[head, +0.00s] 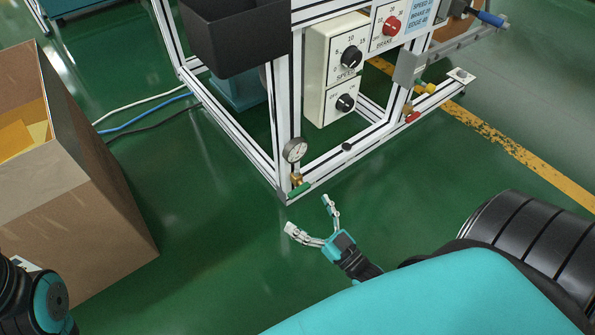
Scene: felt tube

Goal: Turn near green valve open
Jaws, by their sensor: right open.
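The near green valve (299,190) is a small green lever handle at the bottom front corner of the aluminium frame, below a round pressure gauge (295,150). A brass fitting (296,179) sits between the gauge and the handle. The handle lies at a slight slant along the lower rail. My right gripper (310,216) is open and empty, with its fingers spread, just in front of the handle in the picture and apart from it. Its height relative to the valve is hard to judge. My left gripper is out of view.
An open cardboard box (105,210) stands at the left. Yellow and red valve handles (412,117) sit farther right. Cables (150,112) lie on the green floor, which is clear before the frame.

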